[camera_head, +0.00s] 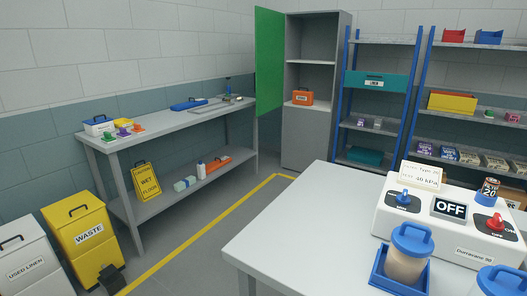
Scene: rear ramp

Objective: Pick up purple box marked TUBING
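Several small purple boxes stand on the blue-post shelving at the right. One purple box (424,148) is at the left end of a lower shelf, in a row with other small boxes. Another small purple box (361,122) is on the middle shelf of the left unit, and one more (512,117) is at the far right. Their labels are too small to read, so I cannot tell which is marked TUBING. My gripper is not in view.
A white table (285,240) with a white device (445,215) and blue-lidded jars (408,250) fills the front right, before the shelves. Floor between is clear.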

